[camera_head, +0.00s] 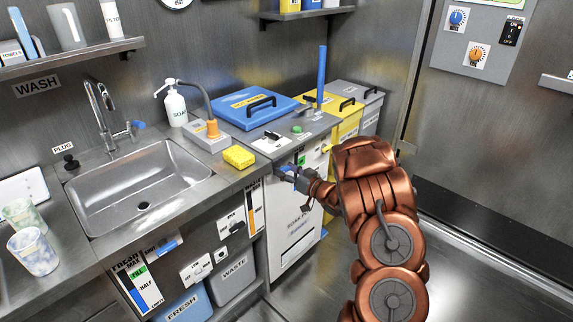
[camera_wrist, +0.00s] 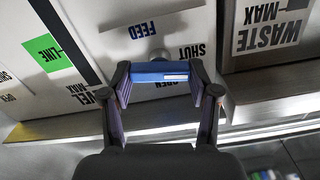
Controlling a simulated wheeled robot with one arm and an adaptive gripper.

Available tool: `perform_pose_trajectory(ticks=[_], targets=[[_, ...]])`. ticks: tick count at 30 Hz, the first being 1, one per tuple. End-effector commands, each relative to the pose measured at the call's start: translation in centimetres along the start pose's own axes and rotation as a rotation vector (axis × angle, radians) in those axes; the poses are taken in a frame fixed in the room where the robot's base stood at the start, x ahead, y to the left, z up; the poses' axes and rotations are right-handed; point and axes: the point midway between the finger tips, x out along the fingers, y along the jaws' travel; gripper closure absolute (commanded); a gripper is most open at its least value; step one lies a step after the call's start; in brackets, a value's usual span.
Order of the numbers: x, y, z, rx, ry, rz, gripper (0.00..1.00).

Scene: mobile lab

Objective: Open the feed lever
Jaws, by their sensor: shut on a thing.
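The feed lever (camera_wrist: 160,72) is a blue bar on a round grey pivot on the white front panel (camera_wrist: 108,45). In the wrist view, the panel's lettering appears upside down. The words FEED and SHUT show near the pivot; another word beside the bar is partly hidden, seemingly OPEN. My gripper (camera_wrist: 160,78) is shut on the bar, one finger at each end. In the head view, my gripper (camera_head: 291,174) is at the upper front of the white cabinet under the grey counter, and my fingers and wrist largely hide the lever.
A yellow sponge (camera_head: 239,157) lies on the counter left of my gripper. A blue upright rod (camera_head: 321,75) rises from the unit's top. A yellow bin (camera_head: 346,124) stands to the right. The sink (camera_head: 140,185) is left. The floor right of my arm is clear.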

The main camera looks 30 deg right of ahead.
Motion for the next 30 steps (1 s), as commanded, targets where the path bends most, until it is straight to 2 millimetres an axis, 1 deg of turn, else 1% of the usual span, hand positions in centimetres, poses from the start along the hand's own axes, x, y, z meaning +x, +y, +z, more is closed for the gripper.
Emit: perform_pose_trajectory(ticks=[1,9,20,21,27,30], targets=[[0.03,-0.10,-0.48,0.030,0.000,0.001,0.74],[0.00,0.06,-0.24,0.138,0.001,0.002,0.74],[-0.02,0.10,0.01,0.150,0.001,0.001,0.74],[-0.02,0.10,0.00,0.150,0.001,0.001,0.37],[-0.02,0.09,0.00,0.149,0.001,0.001,0.16],[-0.01,0.08,0.01,0.149,0.001,0.001,0.15]])
